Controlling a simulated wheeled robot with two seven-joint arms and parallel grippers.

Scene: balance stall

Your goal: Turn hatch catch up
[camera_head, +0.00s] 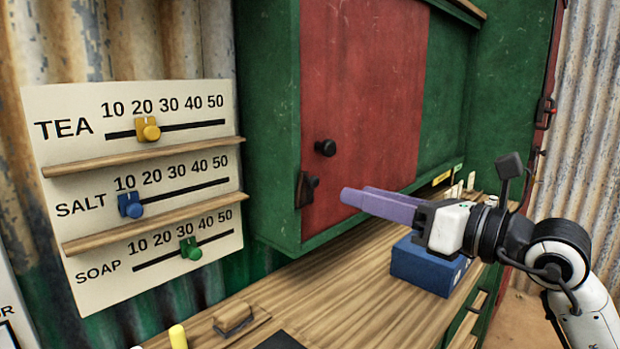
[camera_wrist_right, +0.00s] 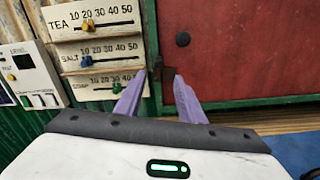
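The red hatch (camera_head: 375,110) fills the middle of the head view, in a green frame, and looks shut. The black hatch catch (camera_head: 306,188) sits at its lower left edge, below a round black knob (camera_head: 325,147). I cannot clearly tell which way the catch is turned. In the right wrist view the catch (camera_wrist_right: 158,72) shows between the fingertips. My right gripper (camera_head: 352,196) has purple fingers pointing left at the catch, a little short of it and empty. The fingers (camera_wrist_right: 160,76) are apart in the wrist view. My left gripper is not in view.
A price board (camera_head: 85,215) with TEA, SALT and SOAP sliders hangs to the left. A blue box (camera_head: 425,268) stands on the wooden counter (camera_head: 330,285) below my right gripper. A wooden-backed brush (camera_head: 234,318) lies at the front. The counter between is clear.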

